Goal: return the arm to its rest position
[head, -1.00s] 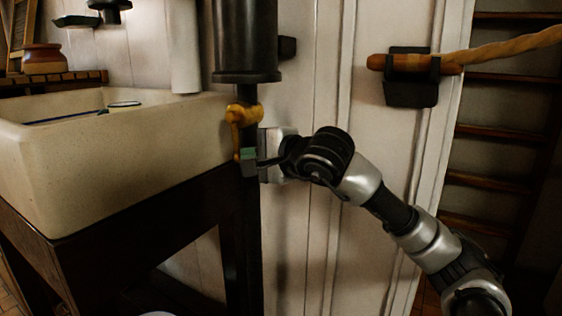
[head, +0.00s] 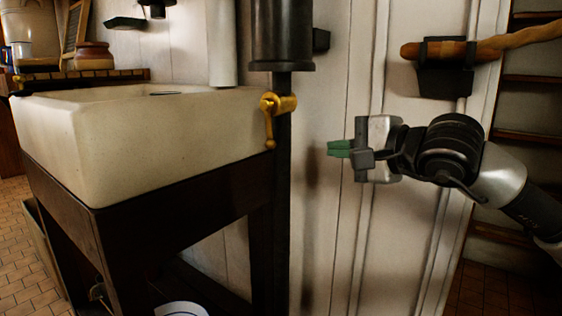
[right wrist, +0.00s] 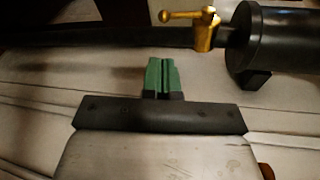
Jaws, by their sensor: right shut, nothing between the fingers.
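My right gripper (head: 338,149) is shut and empty, with its green fingertips pressed together in front of the white panelled wall. It points left, a short gap to the right of the dark pipe. The brass valve (head: 279,104) sits on that pipe with its lever hanging down, apart from the fingers. In the right wrist view the shut green fingertips (right wrist: 162,76) show at the centre, with the brass valve (right wrist: 204,24) beyond them at the upper right. My left gripper is not in view.
A cream stone sink (head: 150,140) on a dark wooden stand fills the left. A black cylinder (head: 281,35) tops the pipe. A wooden handle (head: 470,50) rests in a black wall bracket at the upper right, above my right arm. The wall between pipe and gripper is clear.

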